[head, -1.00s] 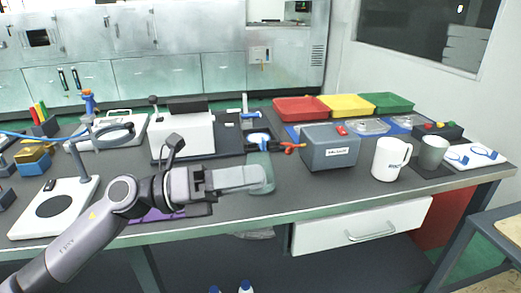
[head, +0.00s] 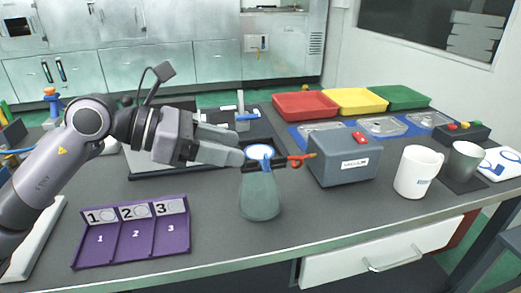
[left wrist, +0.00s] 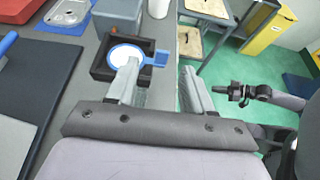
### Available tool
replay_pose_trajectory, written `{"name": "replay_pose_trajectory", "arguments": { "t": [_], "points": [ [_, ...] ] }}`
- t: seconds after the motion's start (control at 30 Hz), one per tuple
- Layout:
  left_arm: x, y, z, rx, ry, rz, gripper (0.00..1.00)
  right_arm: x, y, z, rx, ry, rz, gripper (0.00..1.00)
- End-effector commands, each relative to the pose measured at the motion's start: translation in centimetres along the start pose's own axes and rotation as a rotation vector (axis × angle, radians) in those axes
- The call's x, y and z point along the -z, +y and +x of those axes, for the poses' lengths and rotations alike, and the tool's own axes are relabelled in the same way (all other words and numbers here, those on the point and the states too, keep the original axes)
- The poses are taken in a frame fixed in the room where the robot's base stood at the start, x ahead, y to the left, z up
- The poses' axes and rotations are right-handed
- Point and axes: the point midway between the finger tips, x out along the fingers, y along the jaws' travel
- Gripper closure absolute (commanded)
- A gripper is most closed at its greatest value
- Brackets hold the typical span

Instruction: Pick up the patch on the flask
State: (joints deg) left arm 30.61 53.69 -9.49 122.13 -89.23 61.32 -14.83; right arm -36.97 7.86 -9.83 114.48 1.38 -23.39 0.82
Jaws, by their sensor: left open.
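The greenish flask (head: 260,198) stands upright near the front of the table. The patch (head: 259,152), a white disc with a blue rim, lies over its mouth. In the left wrist view the patch (left wrist: 126,55) shows a blue tab and sits within a dark square frame. My left gripper (head: 241,148) is open and empty, just left of the patch in the head view. In the left wrist view, its left fingertip partly overlaps the patch. A dark, small end of what looks like my right arm (left wrist: 240,93) shows beyond the table edge; its jaws are unclear.
A grey box (head: 342,160) stands right of the flask, with a white mug (head: 416,172) beyond it. An orange-red handle (head: 300,160) projects between flask and box. A purple numbered tray (head: 133,236) lies at the front left. Coloured trays (head: 305,104) stand behind.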

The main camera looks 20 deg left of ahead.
Motion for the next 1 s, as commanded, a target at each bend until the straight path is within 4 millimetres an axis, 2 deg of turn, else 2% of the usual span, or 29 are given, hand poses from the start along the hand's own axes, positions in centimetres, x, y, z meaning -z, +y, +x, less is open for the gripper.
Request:
{"name": "replay_pose_trajectory", "arguments": {
  "t": [0.43,0.77,0.8,0.93,0.97,1.0],
  "points": [
    [0.1,-0.3,5.1,0.002,-0.002,-0.003,0.49,0.4,0.5,-0.8,-0.009,-0.004,-0.014,1.0],
    [0.3,-0.3,5.9,0.0,-0.001,-0.001,0.49,0.5,0.5,-0.8,-0.01,-0.002,-0.017,1.0],
    [0.3,-0.3,5.9,0.0,-0.001,-0.001,0.52,0.5,0.5,-0.8,-0.01,-0.001,-0.017,1.0],
    [0.3,-0.3,5.9,0.0,-0.001,-0.001,0.94,0.5,0.5,-0.7,-0.01,-0.001,-0.017,1.0],
    [0.3,-0.3,5.9,0.0,-0.001,-0.001,1.0,0.5,0.5,-0.7,-0.01,0.0,-0.017,1.0],
    [0.3,-0.3,5.9,0.0,-0.001,-0.001,1.0,0.5,0.5,-0.7,-0.01,0.0,-0.017,1.0]
  ]
}}
